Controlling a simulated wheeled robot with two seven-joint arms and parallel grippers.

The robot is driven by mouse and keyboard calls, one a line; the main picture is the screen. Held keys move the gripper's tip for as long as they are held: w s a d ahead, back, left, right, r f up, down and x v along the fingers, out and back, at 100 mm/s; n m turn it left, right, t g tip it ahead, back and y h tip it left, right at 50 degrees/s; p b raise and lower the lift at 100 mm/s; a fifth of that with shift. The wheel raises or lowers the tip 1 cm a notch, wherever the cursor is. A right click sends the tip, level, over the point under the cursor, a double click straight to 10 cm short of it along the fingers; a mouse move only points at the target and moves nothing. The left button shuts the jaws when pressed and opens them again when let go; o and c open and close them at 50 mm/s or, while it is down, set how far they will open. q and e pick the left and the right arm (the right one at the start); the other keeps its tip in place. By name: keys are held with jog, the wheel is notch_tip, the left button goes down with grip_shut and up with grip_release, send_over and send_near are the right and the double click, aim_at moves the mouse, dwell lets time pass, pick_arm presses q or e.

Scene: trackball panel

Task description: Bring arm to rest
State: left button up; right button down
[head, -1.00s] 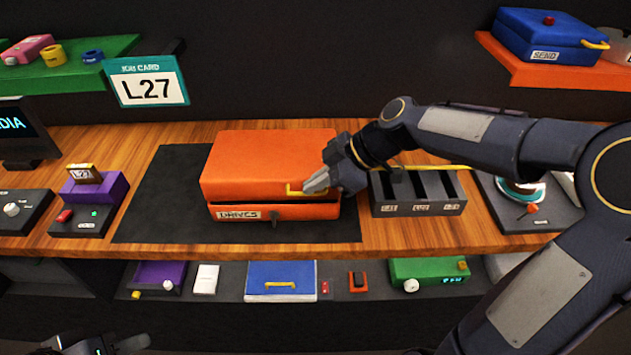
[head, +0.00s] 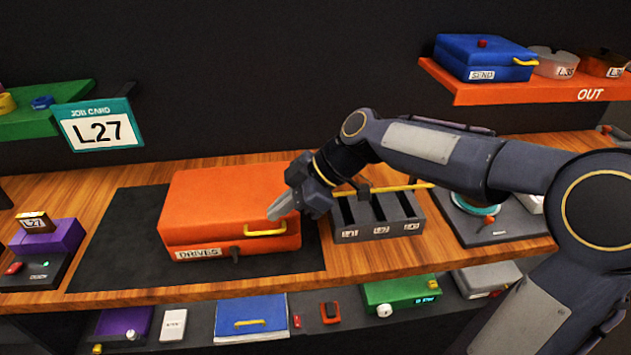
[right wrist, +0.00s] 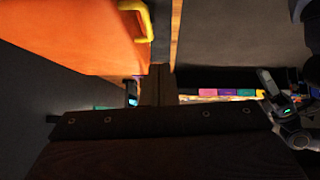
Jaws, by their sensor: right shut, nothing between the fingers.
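My right gripper (head: 283,208) is shut and empty. Its fingertips are at the right side of the orange case labelled DRIVES (head: 215,205), near the yellow handle (head: 266,230); I cannot tell whether they touch it. The case lies on a dark mat (head: 110,240) on the wooden bench, and its lid looks closed. In the right wrist view the orange case (right wrist: 75,30) and its yellow handle (right wrist: 142,15) show at the upper left, beside the shut fingers (right wrist: 158,85). My left gripper is not in the head view; an arm part shows at the right of the wrist view.
A grey slotted rack (head: 378,228) stands right of the case, partly behind my right arm. A job card L27 (head: 100,130) hangs at the back left. An orange OUT shelf (head: 530,92) holds a blue case (head: 485,58). A lower shelf holds several devices.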

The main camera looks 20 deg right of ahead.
jog(key=v, duration=0.8)
jog(key=s+f+m+t+h, duration=0.1)
jog(key=s+f+m+h, duration=0.1)
jog(key=s+f+m, duration=0.5)
jog(key=s+f+m+t+h, duration=0.1)
jog(key=s+f+m+h, duration=0.1)
jog(key=s+f+m, duration=0.5)
jog(key=shift+s+d+m+h+b, duration=0.4)
jog(key=shift+s+m, duration=1.1)
jog(key=shift+s, duration=0.8)
